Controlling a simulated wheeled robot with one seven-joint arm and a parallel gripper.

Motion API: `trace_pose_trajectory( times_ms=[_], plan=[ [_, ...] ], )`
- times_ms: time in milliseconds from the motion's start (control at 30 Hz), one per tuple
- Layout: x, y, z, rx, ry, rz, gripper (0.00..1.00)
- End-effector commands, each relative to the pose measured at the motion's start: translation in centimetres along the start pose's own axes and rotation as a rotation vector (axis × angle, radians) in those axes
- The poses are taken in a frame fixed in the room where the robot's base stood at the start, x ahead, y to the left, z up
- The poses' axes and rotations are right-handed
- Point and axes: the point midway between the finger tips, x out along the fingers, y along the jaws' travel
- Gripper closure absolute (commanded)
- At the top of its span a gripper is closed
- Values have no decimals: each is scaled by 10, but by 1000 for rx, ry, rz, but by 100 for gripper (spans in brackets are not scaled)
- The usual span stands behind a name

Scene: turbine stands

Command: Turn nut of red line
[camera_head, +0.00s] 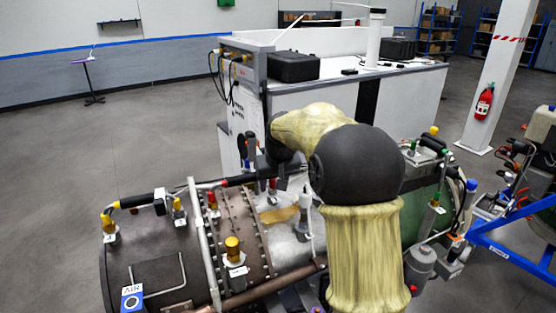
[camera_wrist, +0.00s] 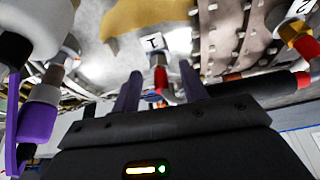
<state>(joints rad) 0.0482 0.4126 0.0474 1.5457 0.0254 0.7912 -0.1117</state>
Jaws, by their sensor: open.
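In the wrist view, a red fitting (camera_wrist: 161,80) sits beside a white tag marked 1 (camera_wrist: 154,42) on the turbine casing. My gripper (camera_wrist: 160,92) is open, its two dark fingers on either side of the red fitting in the picture. I cannot tell whether they touch it or how far apart they are in depth. The nut's lower part and line are hidden behind the gripper body. In the head view, the turbine (camera_head: 180,262) lies in front of me, and my arm hides part of it. A small red fitting (camera_head: 272,184) shows near my wrist.
In the wrist view, a yellow and red fitting (camera_wrist: 299,38) with a tag is at right, and a purple part (camera_wrist: 37,122) is close at left. In the head view, a black pipe (camera_head: 138,200) runs along the turbine. A white cabinet (camera_head: 410,105) stands behind.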

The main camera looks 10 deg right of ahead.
Motion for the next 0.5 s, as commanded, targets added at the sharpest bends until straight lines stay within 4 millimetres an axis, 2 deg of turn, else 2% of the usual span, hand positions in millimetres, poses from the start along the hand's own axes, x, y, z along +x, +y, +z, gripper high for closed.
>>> trace_pose_trajectory(
  times_ms=[500],
  plan=[
    [-99,0,0,0,6,1,56]
  ],
)
